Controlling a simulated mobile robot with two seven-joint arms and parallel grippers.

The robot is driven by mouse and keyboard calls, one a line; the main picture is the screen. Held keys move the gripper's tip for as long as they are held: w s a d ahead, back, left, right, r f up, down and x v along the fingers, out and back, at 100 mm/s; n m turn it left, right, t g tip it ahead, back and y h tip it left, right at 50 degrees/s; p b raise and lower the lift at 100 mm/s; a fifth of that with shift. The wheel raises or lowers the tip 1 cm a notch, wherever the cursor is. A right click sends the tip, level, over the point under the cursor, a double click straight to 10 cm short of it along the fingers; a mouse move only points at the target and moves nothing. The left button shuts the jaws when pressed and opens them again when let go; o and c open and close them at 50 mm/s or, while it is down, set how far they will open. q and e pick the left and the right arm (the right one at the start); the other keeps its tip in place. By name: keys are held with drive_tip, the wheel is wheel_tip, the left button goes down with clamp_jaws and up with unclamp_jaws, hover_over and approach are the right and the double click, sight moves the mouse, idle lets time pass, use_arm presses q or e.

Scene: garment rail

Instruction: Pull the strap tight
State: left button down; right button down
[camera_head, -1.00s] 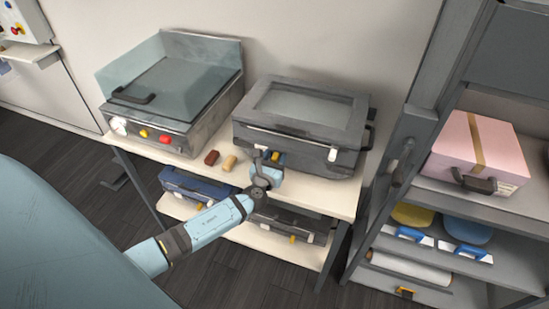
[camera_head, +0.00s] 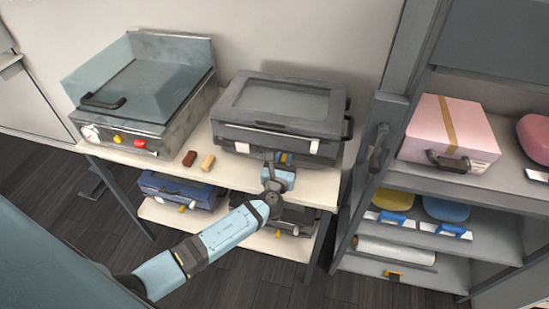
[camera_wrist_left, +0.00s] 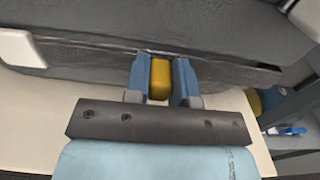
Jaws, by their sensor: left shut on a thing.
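A grey case (camera_head: 280,105) with a lid and pale latches sits on the white table. A yellow strap end (camera_wrist_left: 160,78) is at the middle of the case's front. My left gripper (camera_head: 281,160) is at the case's front, its blue fingers (camera_wrist_left: 161,80) on either side of the yellow piece and shut on it. In the head view only a bit of yellow shows between the fingers. The rest of the strap is hidden, so I cannot tell how tight it is. My right gripper is not in view.
A griddle-like appliance (camera_head: 150,95) stands left on the table. A dark red block (camera_head: 189,158) and a tan block (camera_head: 208,162) lie between it and the case. A blue case (camera_head: 180,190) is on the lower shelf. A grey rack with a pink box (camera_head: 450,130) stands right.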

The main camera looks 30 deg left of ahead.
use_arm(q)
drive_tip(key=shift+a, duration=0.25)
drive_tip(key=c, duration=1)
unclamp_jaws()
drive_tip(key=shift+o, duration=0.2)
drive_tip(key=b+v, duration=0.1)
drive_tip(key=v, duration=1.2)
drive_tip(key=shift+s+b, duration=0.35)
drive_tip(key=shift+s, duration=0.05)
drive_tip(key=shift+d, duration=0.1)
